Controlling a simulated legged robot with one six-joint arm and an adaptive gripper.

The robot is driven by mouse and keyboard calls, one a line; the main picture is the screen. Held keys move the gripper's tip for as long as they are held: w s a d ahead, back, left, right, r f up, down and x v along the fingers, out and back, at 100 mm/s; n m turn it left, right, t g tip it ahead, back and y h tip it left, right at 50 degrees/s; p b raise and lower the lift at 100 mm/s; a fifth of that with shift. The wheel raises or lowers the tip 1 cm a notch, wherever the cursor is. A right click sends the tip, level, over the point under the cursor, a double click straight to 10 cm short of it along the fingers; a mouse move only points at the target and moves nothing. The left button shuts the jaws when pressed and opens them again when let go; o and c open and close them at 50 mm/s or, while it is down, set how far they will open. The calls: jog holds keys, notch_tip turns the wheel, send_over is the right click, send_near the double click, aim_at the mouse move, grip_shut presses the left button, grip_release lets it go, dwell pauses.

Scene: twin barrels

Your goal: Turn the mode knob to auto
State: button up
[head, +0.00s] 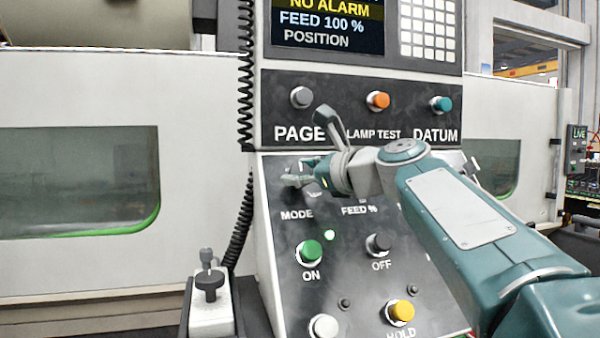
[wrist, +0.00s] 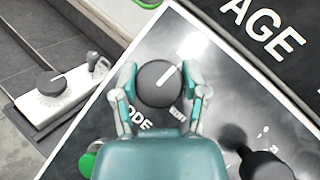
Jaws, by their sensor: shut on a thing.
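The mode knob (wrist: 157,84) is a round dark grey knob with a white pointer line, seen in the wrist view. Its line points up and to the right there. My gripper (wrist: 160,80) has one teal and grey finger on each side of the knob and is shut on it. In the head view my gripper (head: 299,177) is at the panel just above the MODE label (head: 297,215), and it hides most of the knob.
The FEED % label (head: 359,210) is right of MODE, and a black knob (wrist: 262,165) shows there in the wrist view. Below are the green ON button (head: 310,252) and dark OFF button (head: 380,243). The PAGE button (head: 302,97) is above. A coiled cable (head: 245,75) hangs left.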

jog(key=shift+f+n+g, duration=0.2)
jog(key=shift+n+g, duration=0.1)
jog(key=shift+n, duration=0.1)
jog(key=o, duration=1.1)
jog(key=shift+o, duration=0.2)
jog(key=shift+r, duration=0.1)
jog(key=shift+s+d, duration=0.1)
jog(key=shift+s, duration=0.05)
jog(key=v, duration=1.1)
jog(key=shift+d, duration=0.2)
jog(key=shift+s, duration=0.15)
